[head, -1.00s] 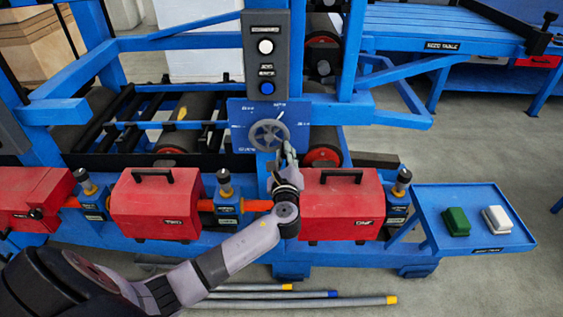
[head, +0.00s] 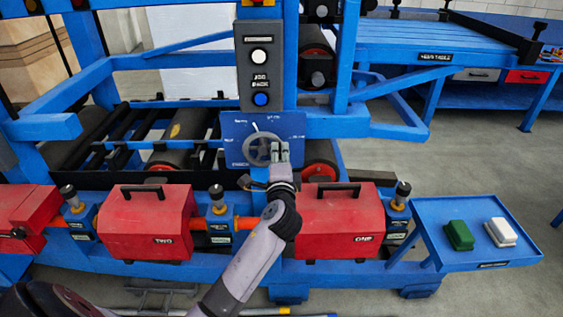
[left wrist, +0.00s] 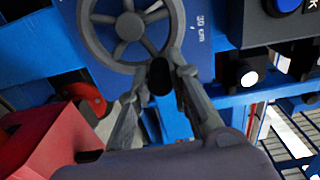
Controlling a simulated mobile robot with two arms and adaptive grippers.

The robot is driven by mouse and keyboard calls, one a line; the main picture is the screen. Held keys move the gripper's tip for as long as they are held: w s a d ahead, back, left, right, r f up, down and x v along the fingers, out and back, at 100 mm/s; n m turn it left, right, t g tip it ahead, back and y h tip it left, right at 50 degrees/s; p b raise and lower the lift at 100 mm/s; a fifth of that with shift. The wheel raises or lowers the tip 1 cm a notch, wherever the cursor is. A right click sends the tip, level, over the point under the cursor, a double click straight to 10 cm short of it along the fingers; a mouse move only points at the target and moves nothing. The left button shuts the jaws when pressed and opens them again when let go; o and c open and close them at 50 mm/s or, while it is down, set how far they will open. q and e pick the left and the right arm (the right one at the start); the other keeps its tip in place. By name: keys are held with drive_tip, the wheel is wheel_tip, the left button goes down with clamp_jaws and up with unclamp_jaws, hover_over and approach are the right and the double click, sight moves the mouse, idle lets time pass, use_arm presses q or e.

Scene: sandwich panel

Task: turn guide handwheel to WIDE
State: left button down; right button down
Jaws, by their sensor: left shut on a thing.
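The grey spoked handwheel (head: 258,150) is on a blue dial plate (head: 235,129) on the machine's front. A white pointer mark (head: 255,127) shows above the wheel, tilted slightly left of straight up. The small plate labels are too blurred to read in the head view. My left gripper (head: 281,152) is at the wheel's right side. My right gripper is out of view.
A control box (head: 259,68) with buttons is above the dial. Red motor housings (head: 148,224) (head: 340,222) flank my forearm below. A blue side tray (head: 470,210) with a green block (head: 459,235) and a white block (head: 501,232) is at right.

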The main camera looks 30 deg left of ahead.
sight(262, 135)
use_arm(q)
drive_tip(key=n, duration=0.1)
drive_tip(key=r+n, duration=0.1)
drive_tip(key=n, duration=0.1)
drive_tip(key=shift+s+a+r+b, duration=0.2)
drive_tip(key=shift+a+b, duration=0.1)
drive_tip(key=shift+b, duration=0.05)
drive_tip(key=n, duration=0.1)
drive_tip(key=a+r+n, duration=0.1)
drive_tip(key=n, duration=0.1)
drive_tip(key=shift+s+n, duration=0.3)
drive_tip(key=shift+s, duration=0.05)
drive_tip(key=n, duration=0.1)
drive_tip(key=a+n, duration=0.1)
drive_tip(key=n, duration=0.1)
drive_tip(key=shift+s+a+r+b, duration=0.15)
drive_tip(key=shift+s+r+b, duration=0.15)
drive_tip(key=shift+s, duration=0.05)
drive_tip(key=shift+s+a+n, duration=0.15)
drive_tip(key=shift+a+n, duration=0.1)
drive_tip(key=shift+n, duration=0.45)
drive_tip(key=shift+s+a+n, duration=0.15)
drive_tip(key=shift+a+n, duration=0.1)
drive_tip(key=shift+n, duration=0.45)
drive_tip(key=c, duration=1.5)
unclamp_jaws()
drive_tip(key=shift+o, duration=0.2)
